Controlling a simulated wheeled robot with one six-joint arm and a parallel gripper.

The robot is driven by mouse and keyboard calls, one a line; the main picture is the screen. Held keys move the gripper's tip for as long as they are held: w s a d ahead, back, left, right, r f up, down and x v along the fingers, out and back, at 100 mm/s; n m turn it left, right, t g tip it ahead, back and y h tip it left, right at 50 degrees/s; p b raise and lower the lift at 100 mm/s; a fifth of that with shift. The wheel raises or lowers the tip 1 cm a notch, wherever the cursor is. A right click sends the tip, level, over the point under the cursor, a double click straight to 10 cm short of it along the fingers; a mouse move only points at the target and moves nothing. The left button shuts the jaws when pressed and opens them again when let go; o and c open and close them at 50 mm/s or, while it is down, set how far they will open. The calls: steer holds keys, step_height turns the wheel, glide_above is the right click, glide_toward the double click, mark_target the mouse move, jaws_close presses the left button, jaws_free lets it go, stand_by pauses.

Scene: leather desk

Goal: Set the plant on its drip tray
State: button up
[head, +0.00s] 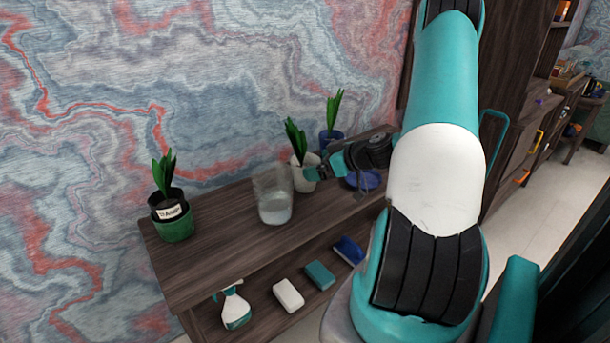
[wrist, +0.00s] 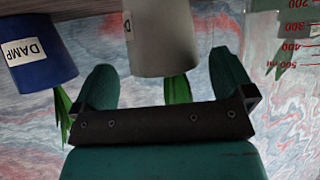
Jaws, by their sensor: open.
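A plant in a white pot (head: 305,174) stands on the wooden desk top, in the middle of the head view. My gripper (head: 318,170) is at its right side, open. In the upside-down wrist view the pale pot (wrist: 163,35) shows between the two spread fingers of my gripper (wrist: 164,68), with its green leaves partly hidden behind the gripper body. I cannot tell whether the fingers touch the pot. A blue round dish (head: 363,180), like a drip tray, lies on the desk to the right, partly hidden by my arm.
A blue pot with a plant (head: 331,138) stands behind; its label reads DAMP in the wrist view (wrist: 40,48). A clear beaker (head: 274,205) stands left of the white pot. A labelled plant in a green holder (head: 175,228) is far left. A spray bottle (head: 236,310) and sponges are below.

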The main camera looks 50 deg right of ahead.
mark_target(305, 163)
steer(key=p+x, duration=0.1)
steer(key=x, duration=0.3)
steer(key=shift+w+a+f, duration=0.1)
steer(key=shift+w+f, duration=0.15)
steer(key=shift+c, duration=0.5)
steer(key=shift+r, duration=0.15)
steer(key=c, duration=1)
